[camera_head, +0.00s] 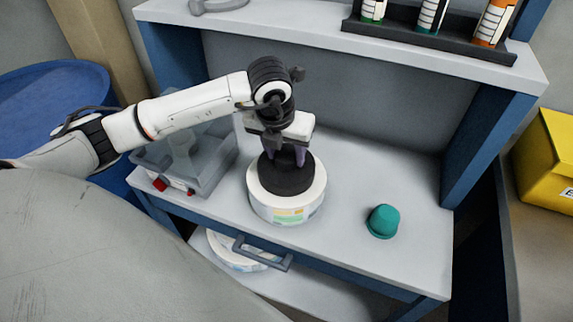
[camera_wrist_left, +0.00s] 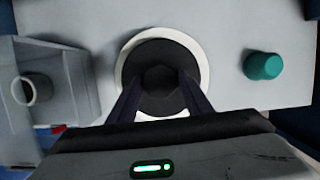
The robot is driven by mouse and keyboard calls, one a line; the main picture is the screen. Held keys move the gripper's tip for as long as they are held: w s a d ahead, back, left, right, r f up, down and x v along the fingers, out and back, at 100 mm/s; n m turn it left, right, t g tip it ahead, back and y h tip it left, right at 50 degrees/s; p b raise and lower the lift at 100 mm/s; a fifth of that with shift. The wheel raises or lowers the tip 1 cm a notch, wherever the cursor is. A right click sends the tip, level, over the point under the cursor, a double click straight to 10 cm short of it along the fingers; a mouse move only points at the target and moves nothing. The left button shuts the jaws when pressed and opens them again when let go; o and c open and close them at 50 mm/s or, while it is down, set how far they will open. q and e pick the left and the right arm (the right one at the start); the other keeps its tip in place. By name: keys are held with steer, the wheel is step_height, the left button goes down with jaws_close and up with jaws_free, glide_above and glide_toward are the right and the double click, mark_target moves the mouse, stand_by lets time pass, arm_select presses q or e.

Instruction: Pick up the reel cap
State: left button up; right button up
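The reel cap (camera_head: 286,183) is a round black disc lying on top of the white reel (camera_head: 287,211), which has a coloured label and stands on the bench. In the left wrist view the cap (camera_wrist_left: 160,104) shows a dark hexagonal middle, ringed by the white reel (camera_wrist_left: 124,62). My left gripper (camera_head: 286,158) points down over the cap. In the left wrist view its two fingers (camera_wrist_left: 160,82) stand apart on either side of the hexagonal middle; I see no clear contact. My right gripper is not in view.
A teal dome-shaped object (camera_head: 383,221) stands right of the reel. A grey tray-like fixture (camera_head: 215,170) stands left of it. A shelf (camera_head: 400,55) with several bottles spans above. The bench has a blue side panel (camera_head: 483,150) and free room behind the teal object.

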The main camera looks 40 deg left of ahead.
arm_select(q)
steer(key=shift+r, duration=0.1)
steer(key=shift+c, duration=1.3)
step_height(320, 180, up, 10)
step_height(320, 180, up, 7)
steer(key=p, duration=0.4)
glide_above(286, 156)
